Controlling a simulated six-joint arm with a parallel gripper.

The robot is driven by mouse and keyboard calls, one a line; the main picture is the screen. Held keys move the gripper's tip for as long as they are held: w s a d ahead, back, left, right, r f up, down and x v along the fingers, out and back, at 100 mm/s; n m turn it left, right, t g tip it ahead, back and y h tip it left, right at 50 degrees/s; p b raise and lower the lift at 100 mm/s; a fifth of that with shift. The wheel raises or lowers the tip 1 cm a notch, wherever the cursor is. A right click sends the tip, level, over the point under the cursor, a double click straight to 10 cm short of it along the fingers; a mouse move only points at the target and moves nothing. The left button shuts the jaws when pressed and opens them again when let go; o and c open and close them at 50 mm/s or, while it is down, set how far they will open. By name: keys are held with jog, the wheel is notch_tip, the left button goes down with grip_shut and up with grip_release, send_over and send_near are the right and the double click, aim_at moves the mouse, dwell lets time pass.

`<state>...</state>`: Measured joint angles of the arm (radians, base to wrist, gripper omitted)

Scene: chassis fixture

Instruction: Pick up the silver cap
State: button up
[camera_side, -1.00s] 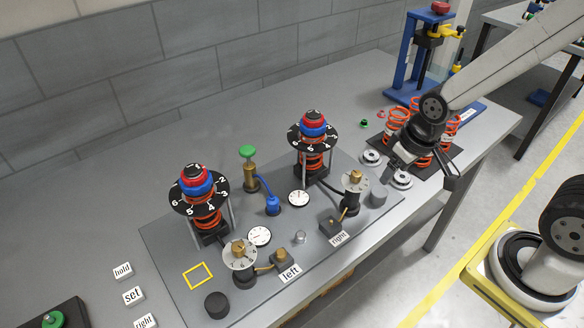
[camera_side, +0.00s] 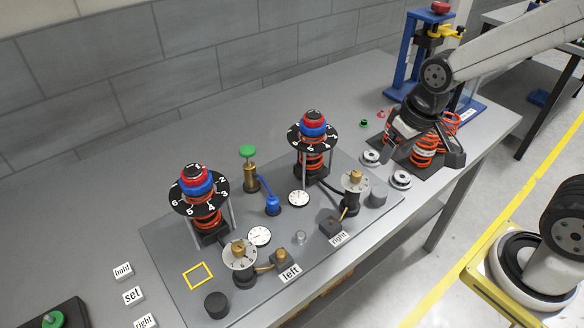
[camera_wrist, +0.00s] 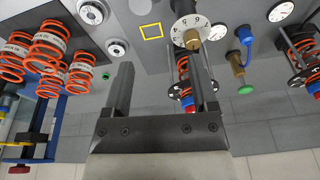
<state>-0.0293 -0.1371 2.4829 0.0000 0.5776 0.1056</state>
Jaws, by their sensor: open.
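Two round silver, cap-like discs with dark centres lie on the bench left of the springs in the side view: an upper one (camera_side: 371,158) and a lower one (camera_side: 401,180). They also show at the top of the wrist view, one near the edge (camera_wrist: 92,12) and one lower (camera_wrist: 117,48). A small silver piece (camera_side: 300,237) stands on the fixture plate between the left and right stations. I cannot tell which is the named cap. My gripper (camera_wrist: 160,62) is open and empty, its fingers apart, above and beside the discs.
Orange springs (camera_side: 424,150) stand on a dark mat just under and behind my gripper. A blue press frame (camera_side: 400,60) stands at the back. Two dial stations with red-blue tops rise from the fixture plate (camera_side: 170,250). Small green and red parts lie near the discs.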

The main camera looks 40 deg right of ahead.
jog(key=w+a+m, duration=0.1)
jog(key=a+m, duration=0.1)
jog(key=m+g, duration=0.2)
jog(key=m, duration=1)
send_over(301, 234)
notch_tip(301, 234, down, 8)
jog(key=shift+a+r, duration=0.1)
jog(key=shift+f, duration=1.9)
jog(key=shift+f, duration=0.15)
jog(key=shift+f, duration=2.45)
